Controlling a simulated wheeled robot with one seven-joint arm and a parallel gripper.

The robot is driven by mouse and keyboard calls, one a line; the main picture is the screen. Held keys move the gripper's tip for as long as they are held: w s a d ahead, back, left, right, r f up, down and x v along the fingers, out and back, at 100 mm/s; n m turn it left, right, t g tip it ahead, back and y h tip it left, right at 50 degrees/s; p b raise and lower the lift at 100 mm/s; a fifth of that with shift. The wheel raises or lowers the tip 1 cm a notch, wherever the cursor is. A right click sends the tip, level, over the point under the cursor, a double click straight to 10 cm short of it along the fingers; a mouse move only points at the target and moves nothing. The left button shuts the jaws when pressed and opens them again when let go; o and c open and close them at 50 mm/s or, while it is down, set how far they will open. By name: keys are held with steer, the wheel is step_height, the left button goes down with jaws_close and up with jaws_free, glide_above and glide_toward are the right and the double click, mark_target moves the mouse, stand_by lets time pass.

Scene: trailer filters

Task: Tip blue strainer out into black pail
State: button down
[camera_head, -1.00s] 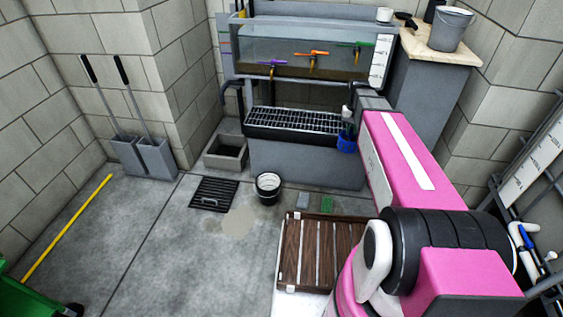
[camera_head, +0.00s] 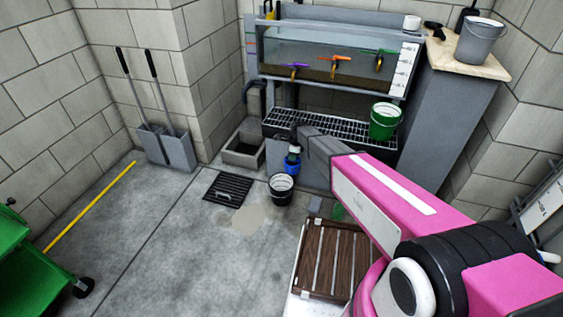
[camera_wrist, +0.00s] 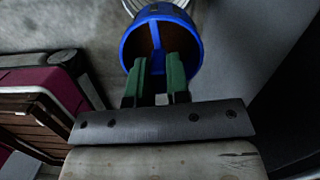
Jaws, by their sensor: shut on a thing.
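My gripper (camera_wrist: 160,88) is shut on the blue strainer (camera_wrist: 194,50), with its green fingers at the near side of the rim in the wrist view. The strainer's inside looks brown there, but I cannot tell how full it is. In the head view the strainer (camera_head: 291,166) hangs roughly upright from my gripper (camera_head: 294,150), just above and behind the black pail. The black pail (camera_head: 281,190) stands on the floor and has a pale rim. Part of a pale round rim shows beyond the strainer in the wrist view, probably the pail's.
A floor drain grate (camera_head: 228,188) and wet patch lie left of the pail. A grey trough (camera_head: 243,155) stands behind. A green bucket (camera_head: 385,122) sits on the sink grating (camera_head: 335,130). A wooden slatted pallet (camera_head: 335,258) lies in front.

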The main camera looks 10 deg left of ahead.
mark_target(286, 160)
steer(key=a+f+m+y, duration=0.1)
steer(key=y, duration=0.2)
steer(key=a+f+t+y, duration=0.1)
steer(key=y, duration=0.3)
steer(key=a+f+m+y, duration=0.1)
steer(key=a+f+y, duration=0.1)
steer(key=y, duration=0.2)
steer(key=shift+s+m, duration=0.3)
steer(key=shift+s, duration=0.1)
steer(key=y, duration=0.2)
steer(key=d+y, duration=0.1)
steer(key=y, duration=0.1)
steer(key=shift+f+t+y, duration=0.15)
steer(key=shift+t+y, duration=0.15)
steer(key=shift+t, duration=0.1)
steer(key=shift+d+f+y, duration=0.2)
steer(key=shift+d+y, duration=0.1)
steer(key=shift+y, duration=0.8)
steer(key=y, duration=0.1)
steer(key=d+y, duration=0.1)
steer(key=y, duration=0.1)
steer(key=shift+f, duration=0.2)
steer(key=shift+s+d+y, duration=0.1)
steer(key=shift+d+y, duration=0.15)
steer(key=shift+y, duration=0.4)
steer(key=shift+s+d+y, duration=0.1)
steer(key=shift+d+y, duration=0.1)
steer(key=shift+y, duration=0.45)
steer(key=shift+r+t, duration=0.1)
steer(key=shift+t, duration=0.2)
